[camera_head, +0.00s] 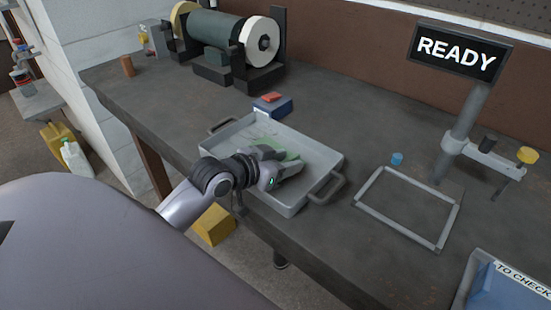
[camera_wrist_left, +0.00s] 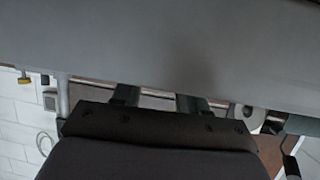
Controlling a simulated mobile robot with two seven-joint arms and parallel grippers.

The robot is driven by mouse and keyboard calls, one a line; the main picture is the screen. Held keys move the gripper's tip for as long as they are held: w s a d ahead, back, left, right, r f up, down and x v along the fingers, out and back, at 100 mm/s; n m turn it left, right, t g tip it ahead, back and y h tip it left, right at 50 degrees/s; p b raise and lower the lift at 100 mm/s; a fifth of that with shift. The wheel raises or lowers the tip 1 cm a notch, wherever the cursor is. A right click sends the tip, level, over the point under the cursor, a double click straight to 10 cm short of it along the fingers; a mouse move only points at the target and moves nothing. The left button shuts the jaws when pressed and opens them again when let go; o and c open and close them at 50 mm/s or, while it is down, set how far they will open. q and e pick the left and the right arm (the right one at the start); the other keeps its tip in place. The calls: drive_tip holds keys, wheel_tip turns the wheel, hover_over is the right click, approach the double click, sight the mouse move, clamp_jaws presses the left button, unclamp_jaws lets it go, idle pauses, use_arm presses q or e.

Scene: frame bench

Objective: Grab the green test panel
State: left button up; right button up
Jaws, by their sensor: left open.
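The green test panel (camera_head: 291,156) lies in the grey metal tray (camera_head: 232,139) on the bench, partly hidden by my left gripper. My left gripper (camera_head: 290,172) is over the tray's near side, right at the panel. In the left wrist view its two fingers (camera_wrist_left: 158,99) stand apart. A large plain grey surface fills the top of that view and hides the fingertips. I cannot tell whether the fingers touch the panel. My right gripper is in neither view.
A bench grinder (camera_head: 213,40) stands at the back. A blue box with a red item (camera_head: 272,104) is behind the tray.

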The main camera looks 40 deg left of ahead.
use_arm(q)
drive_tip(key=shift+x, duration=0.9)
clamp_jaws()
wheel_tip(320, 180, up, 20)
